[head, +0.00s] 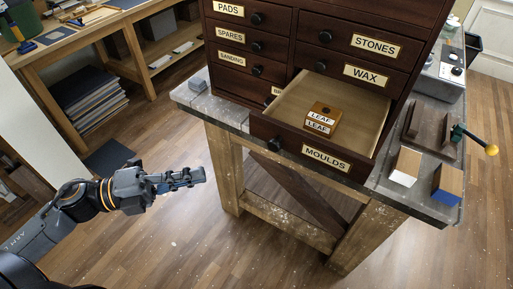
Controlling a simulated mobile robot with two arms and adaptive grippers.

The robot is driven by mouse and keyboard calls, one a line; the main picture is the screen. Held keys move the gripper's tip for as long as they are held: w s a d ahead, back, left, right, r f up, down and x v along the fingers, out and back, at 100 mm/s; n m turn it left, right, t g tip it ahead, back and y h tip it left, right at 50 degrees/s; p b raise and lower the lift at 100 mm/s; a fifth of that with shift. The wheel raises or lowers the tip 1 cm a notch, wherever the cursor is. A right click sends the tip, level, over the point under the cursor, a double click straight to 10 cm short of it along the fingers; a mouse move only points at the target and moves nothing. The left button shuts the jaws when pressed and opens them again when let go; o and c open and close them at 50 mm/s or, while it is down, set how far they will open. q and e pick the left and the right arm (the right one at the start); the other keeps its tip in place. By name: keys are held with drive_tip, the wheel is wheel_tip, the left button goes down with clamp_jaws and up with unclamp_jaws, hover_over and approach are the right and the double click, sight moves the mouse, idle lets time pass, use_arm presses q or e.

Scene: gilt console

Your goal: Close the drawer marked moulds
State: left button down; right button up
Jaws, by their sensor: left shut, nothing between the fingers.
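The drawer marked moulds (345,169) stands pulled out of the dark wooden cabinet (300,45). Its front carries a "MOULDS" label and a round black knob at its left end. Inside the drawer is a small wooden block (323,119) with two "LEAF" labels. My left gripper (198,176) is shut and empty, in the air to the left of the drawer front and apart from it. My right gripper is not in view.
The cabinet stands on a grey-topped wooden bench (225,112). Open floor lies left of the bench.

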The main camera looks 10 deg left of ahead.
sight(301, 103)
use_arm(q)
drive_tip(key=shift+m+g, duration=0.3)
drive_tip(key=shift+m, duration=0.1)
drive_tip(key=shift+w+a+r+p+x, duration=0.25)
drive_tip(key=shift+p+x, duration=0.65)
drive_tip(key=shift+x, duration=1.3)
drive_tip(key=shift+w+a+r+p+x, duration=0.1)
drive_tip(key=shift+w+p+x, duration=0.5)
drive_tip(key=shift+x, duration=1.6)
drive_tip(key=shift+w+a+r+p+x, duration=0.15)
drive_tip(key=shift+p+x, duration=1)
drive_tip(key=shift+x, duration=1)
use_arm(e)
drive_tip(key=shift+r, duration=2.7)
use_arm(q)
drive_tip(key=shift+s+d, duration=0.1)
